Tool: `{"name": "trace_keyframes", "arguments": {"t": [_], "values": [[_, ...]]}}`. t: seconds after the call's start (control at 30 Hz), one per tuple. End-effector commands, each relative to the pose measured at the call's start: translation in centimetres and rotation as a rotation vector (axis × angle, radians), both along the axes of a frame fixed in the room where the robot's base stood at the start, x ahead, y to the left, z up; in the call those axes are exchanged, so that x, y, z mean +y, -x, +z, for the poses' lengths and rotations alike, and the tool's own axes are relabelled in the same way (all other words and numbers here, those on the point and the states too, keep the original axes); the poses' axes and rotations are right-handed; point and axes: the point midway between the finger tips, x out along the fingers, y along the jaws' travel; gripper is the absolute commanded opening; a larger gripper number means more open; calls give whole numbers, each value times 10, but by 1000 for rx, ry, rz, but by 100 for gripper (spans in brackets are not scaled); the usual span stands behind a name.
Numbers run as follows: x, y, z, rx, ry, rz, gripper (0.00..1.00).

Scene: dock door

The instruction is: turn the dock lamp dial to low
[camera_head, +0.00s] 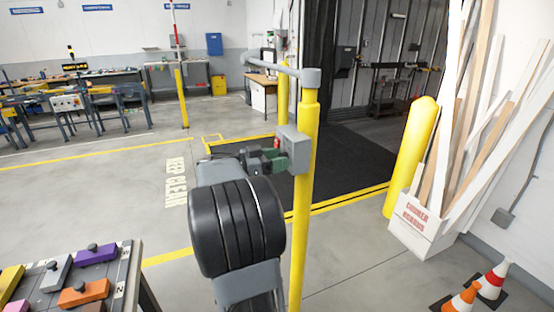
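A grey box (294,148) is mounted on a yellow post (304,200) in the middle of the view. I take it to hold the dock lamp dial, but its left face is turned from me and no dial or low mark can be made out. My gripper (268,158), small and dark with green parts, is at the left side of the box, at about its height. A small red spot shows between them. I cannot tell whether the fingers touch anything. My own black and grey arm hides much of the gripper from below.
A grey pipe arm (285,68) tops the post. A yellow bollard (410,155), a box of wood strips (422,232) and cones (490,280) stand right. A table with coloured blocks (75,275) is at lower left. Floor at left is clear.

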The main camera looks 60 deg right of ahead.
Motion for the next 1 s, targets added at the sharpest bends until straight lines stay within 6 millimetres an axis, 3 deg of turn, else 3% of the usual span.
{"name": "trace_keyframes", "arguments": {"t": [0.43,0.73,1.0], "values": [[0,0,0,0,0,0,7],[0,0,-2,35,-26,0,7],[1,1,-3,188,-139,-1,7]]}}
